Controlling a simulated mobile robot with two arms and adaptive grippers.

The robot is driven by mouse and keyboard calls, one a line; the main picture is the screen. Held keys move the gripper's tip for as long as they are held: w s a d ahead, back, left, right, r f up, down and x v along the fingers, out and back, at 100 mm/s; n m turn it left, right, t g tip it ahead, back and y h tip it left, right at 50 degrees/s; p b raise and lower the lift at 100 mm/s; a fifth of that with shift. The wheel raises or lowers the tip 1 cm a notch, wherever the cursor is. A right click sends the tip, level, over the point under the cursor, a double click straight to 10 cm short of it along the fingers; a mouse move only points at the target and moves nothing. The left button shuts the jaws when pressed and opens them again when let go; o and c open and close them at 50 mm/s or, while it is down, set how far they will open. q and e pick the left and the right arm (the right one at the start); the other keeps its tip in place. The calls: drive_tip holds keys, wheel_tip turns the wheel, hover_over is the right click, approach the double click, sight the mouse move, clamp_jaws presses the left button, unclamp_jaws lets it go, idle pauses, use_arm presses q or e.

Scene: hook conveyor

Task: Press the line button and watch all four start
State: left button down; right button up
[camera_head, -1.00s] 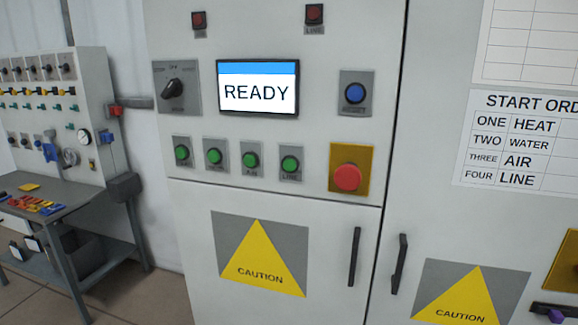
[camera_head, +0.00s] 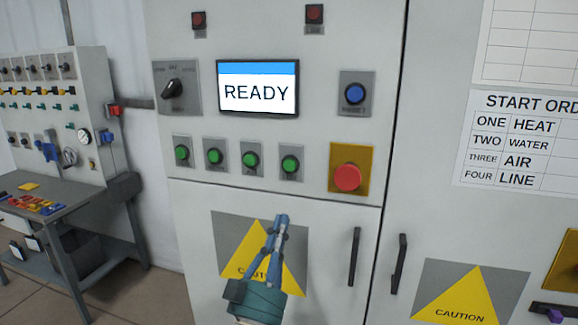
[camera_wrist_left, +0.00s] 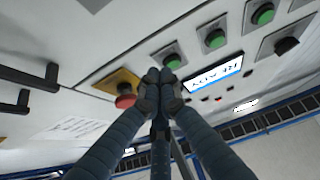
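The line button (camera_head: 290,164) is the rightmost green button in the row on the pale cabinet, just left of the red emergency stop (camera_head: 348,177). In the wrist view the line button (camera_wrist_left: 173,62) shows close beyond the fingertips. The screen (camera_head: 258,88) above reads READY. My left gripper (camera_head: 282,218) is shut and empty, in front of the cabinet below the line button, its fingers pointing up. In the wrist view its fingertips (camera_wrist_left: 160,76) meet; I cannot tell contact there. My right gripper is not in view.
A blue reset button (camera_head: 354,93) and a rotary switch (camera_head: 173,89) flank the screen. Two small red lamps (camera_head: 314,14) sit above it. Cabinet handles (camera_head: 355,256) stick out at the lower right. A START ORDER sheet (camera_head: 515,140) hangs right. A workbench (camera_head: 60,192) stands left.

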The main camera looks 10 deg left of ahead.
sight(289, 165)
use_arm(q)
drive_tip(key=s+a+r+n+t+y, duration=0.1)
drive_tip(key=s+r, duration=0.3)
drive_tip(key=r, duration=0.5)
drive_tip(key=shift+s+a+r+n+t+y, duration=0.2)
drive_tip(key=shift+a+r+n+t+y, duration=0.1)
drive_tip(key=shift+t, duration=0.5)
drive_tip(key=shift+w, duration=0.15)
drive_tip(key=shift+w+d+b, duration=0.2)
drive_tip(key=shift+w+b, duration=0.6)
drive_tip(key=shift+w, duration=1.35)
drive_tip(key=shift+w+d+b, duration=0.15)
drive_tip(key=shift+w+b, duration=0.6)
drive_tip(key=shift+w, duration=1.4)
drive_tip(key=shift+w, duration=0.1)
drive_tip(key=shift+w, duration=0.35)
